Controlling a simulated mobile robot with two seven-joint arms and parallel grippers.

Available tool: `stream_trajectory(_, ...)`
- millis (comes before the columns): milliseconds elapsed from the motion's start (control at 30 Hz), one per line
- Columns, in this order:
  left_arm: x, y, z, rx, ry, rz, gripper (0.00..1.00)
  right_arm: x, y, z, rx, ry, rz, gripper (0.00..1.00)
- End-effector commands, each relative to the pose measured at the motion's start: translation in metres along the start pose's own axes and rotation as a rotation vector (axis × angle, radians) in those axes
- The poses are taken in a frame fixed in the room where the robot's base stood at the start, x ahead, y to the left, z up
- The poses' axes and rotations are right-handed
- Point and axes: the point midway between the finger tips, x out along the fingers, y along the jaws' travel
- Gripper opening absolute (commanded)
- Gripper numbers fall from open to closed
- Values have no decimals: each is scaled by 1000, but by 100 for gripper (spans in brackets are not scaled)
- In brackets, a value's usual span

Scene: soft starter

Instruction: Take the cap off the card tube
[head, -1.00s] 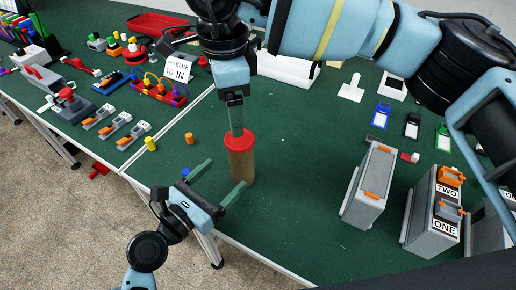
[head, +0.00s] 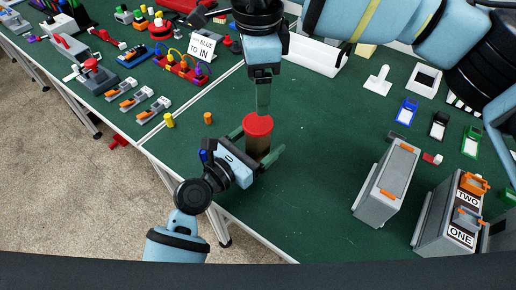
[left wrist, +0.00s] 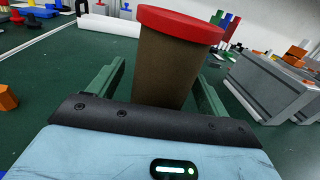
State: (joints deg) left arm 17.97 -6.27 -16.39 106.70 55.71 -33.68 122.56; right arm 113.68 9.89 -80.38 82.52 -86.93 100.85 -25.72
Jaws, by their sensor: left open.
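The card tube (head: 258,145) stands upright on the green table, brown with a red cap (head: 258,124) on top. In the left wrist view the tube (left wrist: 170,70) and its cap (left wrist: 180,22) rise close in front of the palm. My left gripper (head: 263,139) is open, low down, with one finger on either side of the tube. The left wrist view shows a gap between the tube and the fingers. My right gripper (head: 263,108) points down at the cap, its tip just above or at the cap's top. Its fingers overlap, hiding whether they are open.
Grey boxes (head: 388,180) with orange parts stand to the right. A small orange piece (head: 208,118) and a yellow piece (head: 169,120) lie left of the tube. A "BLUE TO IN" sign (head: 204,46) stands behind. The table's front edge is close to the tube.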

Motion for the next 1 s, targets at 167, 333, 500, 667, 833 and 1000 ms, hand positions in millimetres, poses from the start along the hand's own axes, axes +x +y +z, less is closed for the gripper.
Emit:
stream_trajectory(167,12,0,0,0,0,-1,78,0,0,0,0,0,0,77)
stream_trajectory(333,14,0,0,0,0,-1,78,0,0,0,0,0,0,77)
stream_trajectory(500,14,0,0,1,0,-1,74,0,0,0,0,0,0,77)
stream_trajectory(667,14,0,0,0,0,-1,53,0,0,0,0,0,0,77)
stream_trajectory(833,14,0,0,1,0,-1,31,0,0,0,0,0,0,77)
stream_trajectory(1000,14,0,0,1,0,-1,11,0,0,0,0,0,0,78)
